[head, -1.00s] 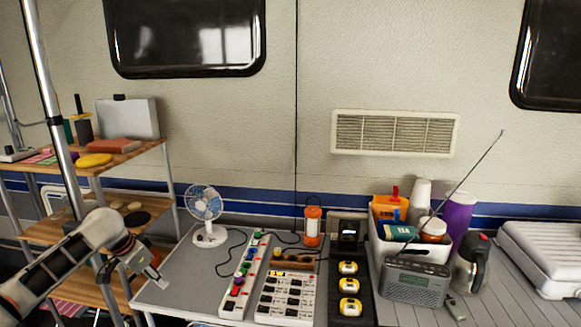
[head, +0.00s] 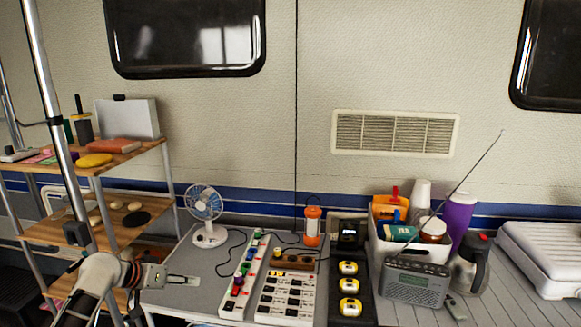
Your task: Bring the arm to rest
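My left arm comes in at the lower left. Its gripper (head: 183,280) is over the left front part of the grey table (head: 170,299), pointing right. I see nothing held in it, but its fingers are small and seen edge-on, so I cannot tell whether they are apart or together. It is apart from the white fan (head: 206,213) behind it and from the white power strip (head: 243,277) to its right. My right gripper is not in view.
A wooden shelf rack (head: 122,155) stands left, behind my arm. Right of the strip are a switch panel (head: 286,297), a black tray with yellow items (head: 350,289), an orange lantern (head: 312,226), a radio (head: 415,284) with a raised antenna and a kettle (head: 471,262).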

